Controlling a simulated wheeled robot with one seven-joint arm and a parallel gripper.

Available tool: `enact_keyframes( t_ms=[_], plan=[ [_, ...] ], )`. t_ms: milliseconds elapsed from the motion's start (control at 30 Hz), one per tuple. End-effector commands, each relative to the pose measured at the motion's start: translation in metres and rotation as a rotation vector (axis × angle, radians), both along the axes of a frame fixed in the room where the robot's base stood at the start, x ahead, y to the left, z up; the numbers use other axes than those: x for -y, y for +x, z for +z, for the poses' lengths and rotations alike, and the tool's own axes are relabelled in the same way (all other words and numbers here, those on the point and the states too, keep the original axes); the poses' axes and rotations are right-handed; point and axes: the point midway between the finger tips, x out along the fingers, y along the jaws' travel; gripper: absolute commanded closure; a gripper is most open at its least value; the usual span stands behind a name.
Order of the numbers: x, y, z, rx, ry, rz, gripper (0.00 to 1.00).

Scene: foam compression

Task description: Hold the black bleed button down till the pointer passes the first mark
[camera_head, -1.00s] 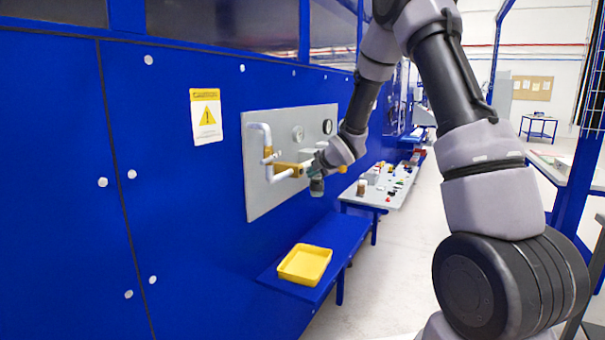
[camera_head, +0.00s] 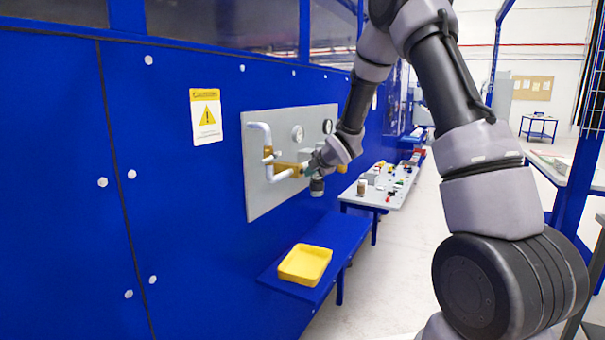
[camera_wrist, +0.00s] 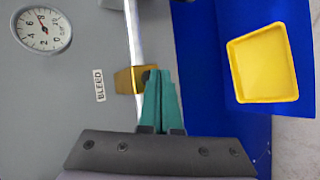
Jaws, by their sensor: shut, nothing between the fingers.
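In the wrist view, my gripper (camera_wrist: 158,74) is shut and empty. Its green fingertips are at the brass block (camera_wrist: 123,82) on the pale pipe. The black bleed button (camera_wrist: 146,75) shows as a small dark spot right at the fingertips, mostly hidden by them. I cannot tell whether it is touched or pressed in. A "BLEED" label (camera_wrist: 100,84) is left of the block. A round white gauge (camera_wrist: 43,31) is at upper left; its pointer and marks are too small to read surely. In the head view, my gripper (camera_head: 307,168) is by the brass part (camera_head: 284,166).
A yellow tray (camera_head: 305,265) sits on a blue shelf (camera_head: 341,232) below. A table (camera_head: 398,192) with small parts stands beyond my arm.

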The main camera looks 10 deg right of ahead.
Motion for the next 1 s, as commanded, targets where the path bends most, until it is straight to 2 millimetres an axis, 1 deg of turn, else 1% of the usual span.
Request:
enact_keyframes(
  t_ms=[667, 1000],
  plan=[
    [-0.0076, 0.0047, -0.0004, 0.0, 0.0, 0.001, 1.0],
    [-0.0082, 0.0046, -0.0002, 0.0, 0.0, 0.002, 1.0]
  ],
)
